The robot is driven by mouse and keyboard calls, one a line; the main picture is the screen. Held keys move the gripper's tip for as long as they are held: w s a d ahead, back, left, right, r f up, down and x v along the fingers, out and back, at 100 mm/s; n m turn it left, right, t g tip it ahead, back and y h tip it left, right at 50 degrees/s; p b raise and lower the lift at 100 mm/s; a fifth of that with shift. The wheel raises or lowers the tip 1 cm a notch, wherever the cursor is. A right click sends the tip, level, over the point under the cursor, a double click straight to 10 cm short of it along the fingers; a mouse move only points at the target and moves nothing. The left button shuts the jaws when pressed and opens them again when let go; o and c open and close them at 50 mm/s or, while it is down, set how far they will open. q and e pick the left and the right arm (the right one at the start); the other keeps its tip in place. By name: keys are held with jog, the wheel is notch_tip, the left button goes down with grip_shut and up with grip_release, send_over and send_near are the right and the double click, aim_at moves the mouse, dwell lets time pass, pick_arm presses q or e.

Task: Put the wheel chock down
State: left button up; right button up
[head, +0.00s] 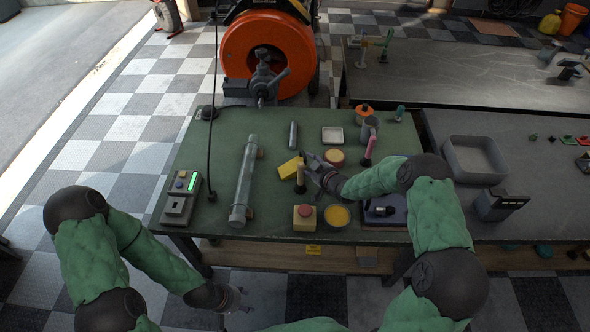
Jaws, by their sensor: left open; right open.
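A yellow block that looks like the wheel chock (289,168) lies on the green bench top (215,150), left of the middle. My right gripper (311,163) is open just to the right of the chock, low over the bench. From this view I cannot tell whether a finger touches it. My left gripper (242,299) is open and empty, low in front of the bench's near edge.
A clear tube (243,180) lies to the left. A vise (264,80) is at the far edge.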

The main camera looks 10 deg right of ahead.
jog(key=shift+w, duration=0.2)
grip_shut()
